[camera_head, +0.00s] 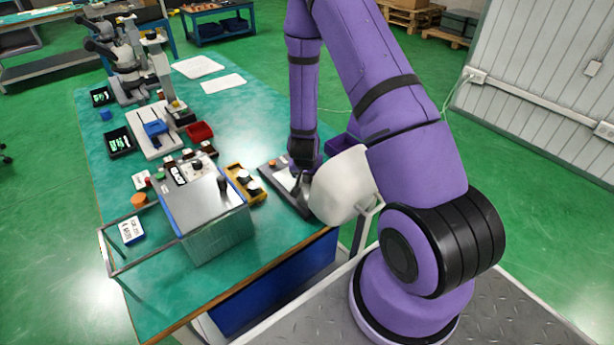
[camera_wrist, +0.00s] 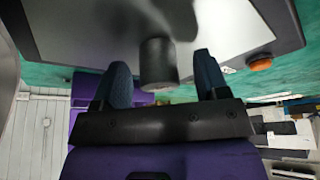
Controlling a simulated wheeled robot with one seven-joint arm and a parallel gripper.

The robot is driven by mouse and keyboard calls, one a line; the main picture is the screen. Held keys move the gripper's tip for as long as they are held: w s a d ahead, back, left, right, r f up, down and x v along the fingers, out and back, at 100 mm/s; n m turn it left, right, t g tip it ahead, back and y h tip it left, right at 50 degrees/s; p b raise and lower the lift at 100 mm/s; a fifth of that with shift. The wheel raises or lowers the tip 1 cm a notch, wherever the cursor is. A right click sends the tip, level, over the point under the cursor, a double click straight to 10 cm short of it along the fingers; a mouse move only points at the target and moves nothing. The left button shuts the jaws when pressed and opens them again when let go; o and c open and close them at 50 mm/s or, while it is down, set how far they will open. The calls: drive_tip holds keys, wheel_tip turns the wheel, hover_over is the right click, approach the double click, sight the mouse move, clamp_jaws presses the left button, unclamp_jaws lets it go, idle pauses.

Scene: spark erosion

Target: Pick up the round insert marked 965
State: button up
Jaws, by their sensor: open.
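A dark grey round cylinder (camera_wrist: 158,70) stands on a pale plate with a dark border (camera_wrist: 240,28) in the wrist view. I cannot read a 965 mark on it. My gripper (camera_wrist: 161,60) is open, with one finger on either side of the cylinder and a visible gap to each. In the head view my gripper (camera_head: 299,185) is low over the dark-edged tray (camera_head: 272,178) at the bench's right edge. There the cylinder cannot be made out behind my arm.
An orange knob-like piece (camera_wrist: 261,64) sits at the plate's edge. Left of the tray are a yellow holder (camera_head: 243,185) with round pieces and a metal-topped tank (camera_head: 212,225). A red bin (camera_head: 199,131) and a microscope (camera_head: 128,65) stand farther back on the green bench (camera_head: 258,125).

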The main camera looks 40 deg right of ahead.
drive_tip(key=shift+d+f, duration=0.1)
drive_tip(key=shift+f, duration=0.15)
drive_tip(key=shift+c, duration=0.5)
clamp_jaws()
drive_tip(key=shift+r, duration=0.15)
